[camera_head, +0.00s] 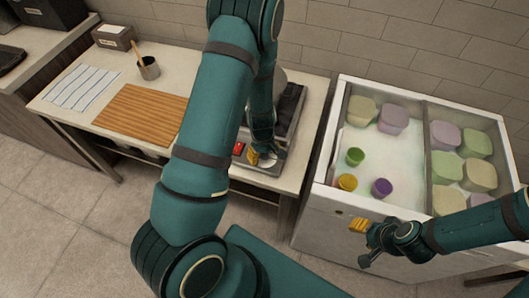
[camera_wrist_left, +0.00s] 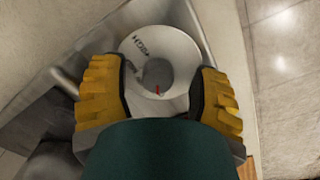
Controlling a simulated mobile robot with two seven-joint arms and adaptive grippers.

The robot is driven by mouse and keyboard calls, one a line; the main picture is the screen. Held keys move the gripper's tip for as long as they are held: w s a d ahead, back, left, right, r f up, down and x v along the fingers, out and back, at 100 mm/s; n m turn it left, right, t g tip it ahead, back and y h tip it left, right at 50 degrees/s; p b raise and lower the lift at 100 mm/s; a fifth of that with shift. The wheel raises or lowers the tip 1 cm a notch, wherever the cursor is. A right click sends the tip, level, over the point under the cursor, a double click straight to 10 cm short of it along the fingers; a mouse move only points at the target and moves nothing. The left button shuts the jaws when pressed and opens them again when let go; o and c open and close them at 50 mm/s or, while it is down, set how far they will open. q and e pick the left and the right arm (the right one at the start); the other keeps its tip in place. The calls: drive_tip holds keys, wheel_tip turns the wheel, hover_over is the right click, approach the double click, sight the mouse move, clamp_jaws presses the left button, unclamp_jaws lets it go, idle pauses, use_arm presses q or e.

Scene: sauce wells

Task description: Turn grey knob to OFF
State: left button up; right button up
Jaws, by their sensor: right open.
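The grey knob (camera_wrist_left: 158,74) sits at the centre of a pale round dial (camera_wrist_left: 180,45) in the left wrist view. Dark lettering shows on the dial, and a small red mark is near the knob's lower edge. My left gripper (camera_wrist_left: 160,98) is open, its yellow fingers on either side of the dial with a gap to the knob. In the head view my left gripper (camera_head: 262,158) is at the front of the appliance (camera_head: 282,150) on the counter, and it hides the knob. My right gripper (camera_head: 362,228) is open and empty before the white cabinet.
The white cabinet (camera_head: 335,200) on the right holds several pastel tubs and small coloured cups. The counter (camera_head: 75,120) bears a wooden board (camera_head: 135,115), a striped cloth (camera_head: 82,88) and a cup with a utensil (camera_head: 149,68). A red part (camera_head: 238,148) shows beside my left gripper.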

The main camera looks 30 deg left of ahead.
use_arm(q)
drive_tip(key=shift+w+r, duration=0.1)
drive_tip(key=shift+r, duration=0.55)
wheel_tip(320, 180, up, 11)
drive_tip(key=shift+s+a, duration=0.15)
drive_tip(key=shift+s, duration=0.15)
drive_tip(key=shift+f, duration=0.2)
